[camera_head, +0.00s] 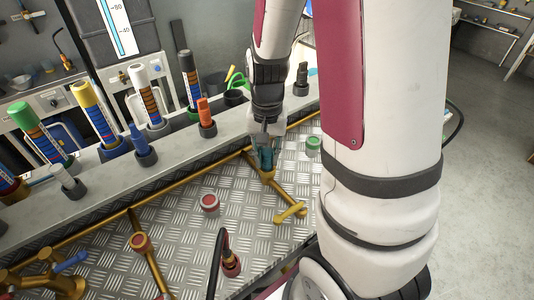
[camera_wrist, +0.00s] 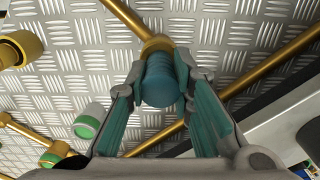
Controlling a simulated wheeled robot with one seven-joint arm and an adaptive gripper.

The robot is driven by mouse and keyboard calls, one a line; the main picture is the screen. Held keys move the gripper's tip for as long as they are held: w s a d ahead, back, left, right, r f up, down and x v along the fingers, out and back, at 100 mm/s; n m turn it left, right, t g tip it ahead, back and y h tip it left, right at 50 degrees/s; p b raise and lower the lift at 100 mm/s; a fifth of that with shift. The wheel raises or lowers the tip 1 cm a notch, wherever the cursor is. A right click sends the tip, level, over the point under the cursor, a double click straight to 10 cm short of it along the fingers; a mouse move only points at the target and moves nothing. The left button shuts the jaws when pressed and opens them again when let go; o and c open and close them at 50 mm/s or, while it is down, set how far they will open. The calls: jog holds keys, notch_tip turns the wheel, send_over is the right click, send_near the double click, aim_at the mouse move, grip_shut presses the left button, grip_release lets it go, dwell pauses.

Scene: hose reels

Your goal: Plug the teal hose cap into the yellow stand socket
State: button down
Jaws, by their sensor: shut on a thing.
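The teal hose cap (camera_wrist: 160,86) is a ribbed cylinder between the two fingers of my gripper (camera_wrist: 160,72) in the wrist view. My gripper is shut on it. The yellow stand socket (camera_wrist: 157,45) is the gold ring at the end of a gold pipe, right at the cap's far end. The cap lines up with the ring and appears to meet it; how deep it sits I cannot tell. In the head view my gripper (camera_head: 265,150) points down over the stand socket (camera_head: 267,175), and the cap is mostly hidden by the fingers.
A green-topped cap (camera_head: 313,143) stands right of my gripper, and a red-topped cap (camera_head: 210,202) stands front left on the diamond plate (camera_head: 190,235). Gold pipes cross the plate. A red socket with a black hose (camera_head: 231,265) is in front.

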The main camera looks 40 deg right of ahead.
aim_at(267, 152)
jog(key=c, duration=1.4)
grip_release()
notch_tip(267, 152, up, 12)
jog(key=f, duration=0.1)
jog(key=s+a+r+n+t, duration=0.5)
jog(key=s+a+r+n, duration=0.4)
jog(key=s+a+r, duration=0.1)
jog(key=shift+s+a+r+p, duration=0.2)
jog(key=shift+s+a+p, duration=0.15)
jog(key=shift+s+a, duration=0.6)
jog(key=shift+s+d, duration=0.15)
jog(key=shift+d, duration=0.05)
